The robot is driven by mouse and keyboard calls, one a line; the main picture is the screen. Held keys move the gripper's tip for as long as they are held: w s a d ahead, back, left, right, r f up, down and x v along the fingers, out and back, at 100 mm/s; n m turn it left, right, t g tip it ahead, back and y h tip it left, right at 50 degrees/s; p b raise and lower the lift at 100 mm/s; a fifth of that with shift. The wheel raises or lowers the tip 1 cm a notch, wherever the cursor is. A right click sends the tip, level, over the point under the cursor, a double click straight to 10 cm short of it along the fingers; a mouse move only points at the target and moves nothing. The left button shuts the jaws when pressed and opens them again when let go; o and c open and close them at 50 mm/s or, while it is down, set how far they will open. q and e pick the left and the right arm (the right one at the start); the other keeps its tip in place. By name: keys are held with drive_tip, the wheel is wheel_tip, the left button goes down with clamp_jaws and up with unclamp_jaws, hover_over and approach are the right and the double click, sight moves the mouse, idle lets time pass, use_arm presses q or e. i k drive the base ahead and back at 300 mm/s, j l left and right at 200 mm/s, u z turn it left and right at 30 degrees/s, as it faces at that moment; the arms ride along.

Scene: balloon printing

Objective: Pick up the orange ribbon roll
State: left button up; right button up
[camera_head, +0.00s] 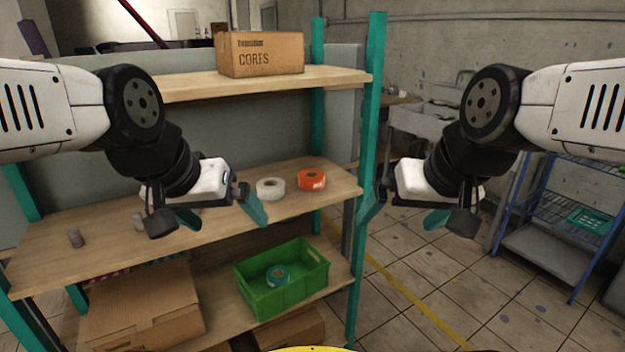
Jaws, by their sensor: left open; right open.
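The orange ribbon roll (311,180) lies on the middle wooden shelf (330,208), toward its right end. A white roll (270,188) lies just left of it. My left gripper (222,216) is open and empty over the shelf, to the left of both rolls, with its teal fingers spread. My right gripper (404,218) is open and empty, to the right of the shelf's teal front post (368,120) in the picture. Neither gripper touches the orange roll.
A green crate (255,297) with a teal roll (278,276) inside stands on the lower shelf beside a cardboard box (145,310). A carton (262,54) sits on the top shelf. A blue rack (560,215) is at right.

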sight(310, 180)
drive_tip(key=l+u, duration=0.1)
drive_tip(key=u, duration=0.35)
drive_tip(key=i+l+u, duration=0.1)
drive_tip(key=u, duration=0.3)
drive_tip(key=l+u, duration=0.1)
drive_tip(key=u, duration=0.35)
drive_tip(key=l+u, duration=0.1)
drive_tip(key=u, duration=0.35)
drive_tip(key=l+u, duration=0.25)
drive_tip(key=l, duration=0.15)
drive_tip(key=k+l+u, duration=0.1)
drive_tip(key=l+u, duration=0.2)
drive_tip(key=k+l+u, duration=0.1)
drive_tip(key=l+u, duration=0.15)
drive_tip(key=l, duration=0.25)
drive_tip(key=k+l, duration=0.15)
drive_tip(key=l, duration=0.25)
drive_tip(key=k+l, duration=0.15)
drive_tip(key=l, duration=0.2)
drive_tip(key=k+l+u, duration=0.1)
drive_tip(key=l, duration=0.3)
